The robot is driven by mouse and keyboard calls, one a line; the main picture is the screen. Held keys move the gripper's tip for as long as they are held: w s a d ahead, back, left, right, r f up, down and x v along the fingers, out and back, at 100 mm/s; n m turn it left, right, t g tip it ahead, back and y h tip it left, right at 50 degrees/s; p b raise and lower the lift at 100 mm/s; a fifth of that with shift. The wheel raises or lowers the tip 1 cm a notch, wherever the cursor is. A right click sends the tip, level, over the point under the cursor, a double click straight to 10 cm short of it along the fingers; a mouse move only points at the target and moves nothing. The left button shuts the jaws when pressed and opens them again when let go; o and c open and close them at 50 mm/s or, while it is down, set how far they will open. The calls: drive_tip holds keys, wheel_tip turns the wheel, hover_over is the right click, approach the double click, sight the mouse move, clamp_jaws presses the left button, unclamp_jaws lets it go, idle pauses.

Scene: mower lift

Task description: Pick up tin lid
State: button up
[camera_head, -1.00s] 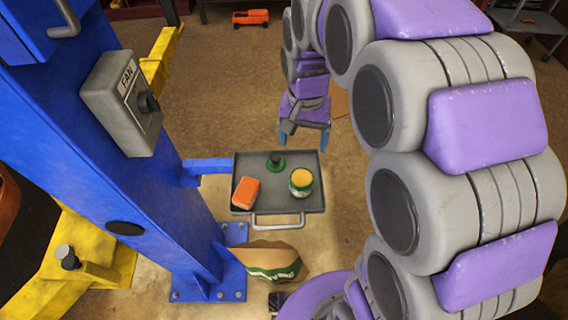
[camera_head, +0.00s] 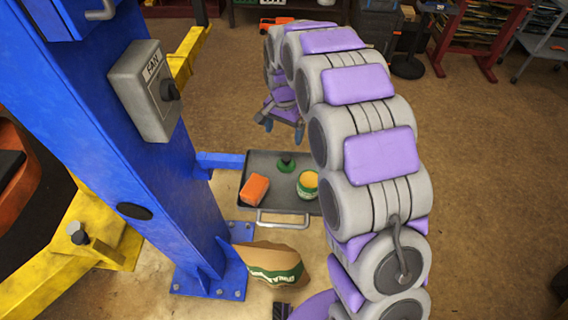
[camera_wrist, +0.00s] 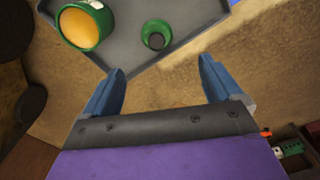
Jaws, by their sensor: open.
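The tin lid (camera_head: 286,166) looks like a green disc with a dark knob on top. It lies near the far edge of a grey tray (camera_head: 284,201), and in the wrist view the lid (camera_wrist: 156,35) is near the tray's edge. A green open tin (camera_head: 308,185) with yellow-orange contents stands beside it; the tin (camera_wrist: 83,26) is at upper left in the wrist view. My gripper (camera_head: 283,129) is beyond the tray's far edge, apart from the lid. In the wrist view my gripper (camera_wrist: 162,66) has its blue fingers spread and nothing between them; the lid shows past the fingertips.
An orange block (camera_head: 254,188) lies on the tray's left side. The tray joins a blue post (camera_head: 130,150) with a grey fan switch box (camera_head: 143,92). A brown and green bag (camera_head: 273,264) lies in front. Yellow lift arms (camera_head: 80,240) are at left. Floor at right is clear.

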drive_tip(key=b, duration=0.1)
hover_over(287, 157)
drive_tip(key=d, duration=0.1)
wheel_tip(287, 157, down, 8)
drive_tip(key=shift+s+r, duration=0.1)
drive_tip(key=shift+s, duration=0.05)
drive_tip(key=f, duration=0.1)
drive_tip(key=a+f+b, duration=0.1)
drive_tip(key=f, duration=0.1)
drive_tip(key=a+f, duration=0.1)
drive_tip(key=f, duration=0.1)
drive_tip(key=shift+f, duration=0.2)
drive_tip(key=shift+d+f, duration=0.25)
drive_tip(key=shift+f, duration=0.05)
drive_tip(key=shift+d+r, duration=0.1)
drive_tip(key=shift+d, duration=0.35)
drive_tip(key=shift+c, duration=0.4)
drive_tip(key=shift+a, duration=0.55)
drive_tip(key=c, duration=0.7)
drive_tip(key=shift+d, duration=0.15)
drive_tip(key=shift+c, duration=1.4)
drive_tip(key=shift+d, duration=0.2)
